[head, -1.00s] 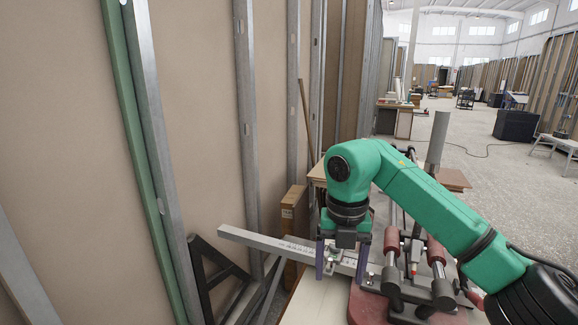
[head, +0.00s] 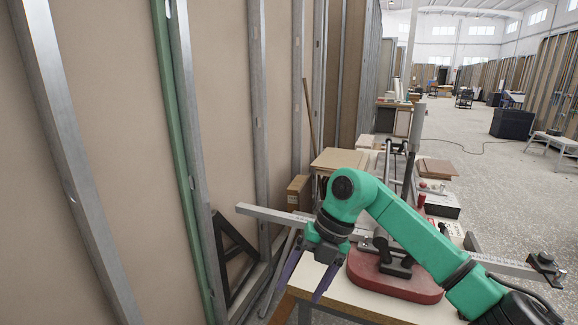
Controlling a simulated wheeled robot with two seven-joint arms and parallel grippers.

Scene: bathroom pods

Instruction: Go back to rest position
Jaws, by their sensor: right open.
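My right arm, green with black joints, comes in from the lower right. My right gripper (head: 299,291) hangs from its wrist at the lower middle, its two purple fingers spread apart and pointing down and slightly left. Nothing shows between the fingers. The gripper is in front of the left end of the workbench (head: 335,306), and I cannot tell its exact height over the bench edge. My left gripper is out of view.
A machine with a red base (head: 395,282) and a long grey rail (head: 272,215) stands on the bench, partly behind my arm. A stud wall (head: 110,150) with a black triangular bracket (head: 232,250) runs along the left. Open floor (head: 490,190) lies at the right.

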